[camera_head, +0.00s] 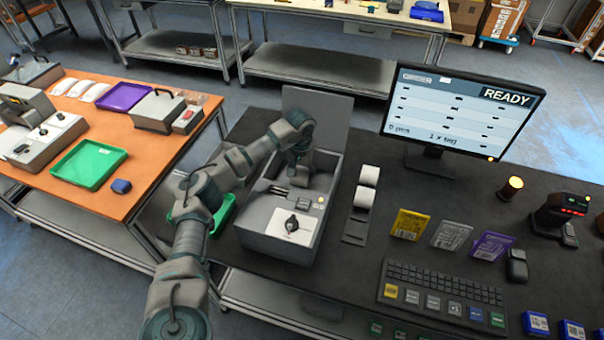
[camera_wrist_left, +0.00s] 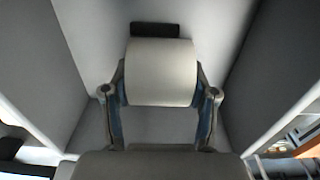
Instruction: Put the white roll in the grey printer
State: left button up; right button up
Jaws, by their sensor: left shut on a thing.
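The grey printer (camera_head: 283,218) stands on the dark table with its lid (camera_head: 318,113) raised. My left gripper (camera_head: 299,176) reaches down into the printer's open bay, its fingertips hidden by the wrist and the printer walls. In the left wrist view my left gripper (camera_wrist_left: 160,98) is shut on the white roll (camera_wrist_left: 161,70), one finger at each end. The roll is between the bay's grey walls, near a dark block (camera_wrist_left: 155,30). Whether it touches the bay floor I cannot tell. My right gripper is not in view.
Two more white rolls (camera_head: 367,176) sit in a dark holder (camera_head: 354,239) just right of the printer. A monitor (camera_head: 460,110), keyboard (camera_head: 441,290) and coloured cards (camera_head: 409,224) are further right. An orange table (camera_head: 140,160) with trays stands left.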

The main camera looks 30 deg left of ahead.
aim_at(301, 169)
pick_arm(q)
jog(key=shift+a+f, duration=0.1)
jog(key=o, duration=1.3)
jog(key=shift+d, duration=0.25)
jog(key=shift+o, duration=0.3)
jog(key=shift+d+r, duration=0.2)
jog(key=shift+d, duration=0.3)
jog(key=r, duration=0.3)
jog(key=a+r, duration=0.1)
jog(key=r, duration=0.2)
jog(key=shift+a+r, duration=0.15)
jog(key=shift+r, duration=0.25)
jog(key=shift+d+r, duration=0.25)
jog(key=shift+r, duration=1.05)
jog(key=shift+d+r, duration=0.25)
jog(key=shift+r, duration=1.05)
